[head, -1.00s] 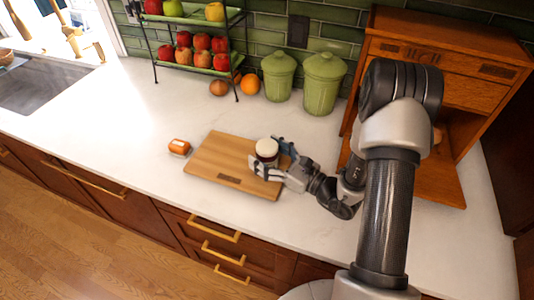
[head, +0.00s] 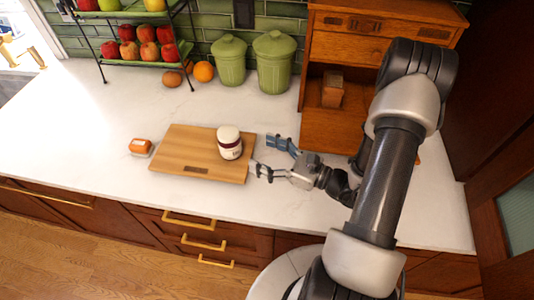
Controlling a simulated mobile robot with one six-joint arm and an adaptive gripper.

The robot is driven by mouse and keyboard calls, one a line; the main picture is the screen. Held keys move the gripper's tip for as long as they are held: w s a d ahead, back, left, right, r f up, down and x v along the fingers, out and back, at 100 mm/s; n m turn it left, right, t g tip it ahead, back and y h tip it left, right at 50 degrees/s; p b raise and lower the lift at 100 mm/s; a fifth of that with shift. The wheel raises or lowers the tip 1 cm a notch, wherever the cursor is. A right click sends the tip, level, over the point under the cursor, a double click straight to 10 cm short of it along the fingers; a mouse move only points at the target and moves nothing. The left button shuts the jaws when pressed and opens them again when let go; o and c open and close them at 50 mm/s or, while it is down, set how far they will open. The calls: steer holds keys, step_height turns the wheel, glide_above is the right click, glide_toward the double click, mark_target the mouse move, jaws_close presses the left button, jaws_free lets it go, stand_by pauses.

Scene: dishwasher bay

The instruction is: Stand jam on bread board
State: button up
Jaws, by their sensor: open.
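The jam jar (head: 229,142), dark with a white lid and a pale label, stands upright on the right part of the wooden bread board (head: 185,150). The board lies flat on the white counter. My gripper (head: 265,156) is open and empty just right of the jar and the board's right edge. Its fingers point left toward the jar, with a gap between them and it.
A small orange-brown item (head: 140,147) lies left of the board. Two green canisters (head: 272,62), an orange (head: 203,71) and a fruit rack (head: 142,50) stand behind. A wooden cabinet (head: 325,128) stands at right. The counter's left side is clear.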

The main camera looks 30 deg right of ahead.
steer(key=s+a+r+n+g, duration=1)
steer(key=s+a+n+g, duration=0.4)
steer(key=n, duration=0.4)
steer(key=s+d+r+n+t+h, duration=0.4)
steer(key=d+r+n+h, duration=0.2)
steer(key=n+h, duration=0.4)
steer(key=shift+d+r+n+h, duration=0.3)
steer(key=shift+r+h, duration=0.1)
steer(key=shift+r, duration=0.3)
steer(key=shift+c, duration=0.4)
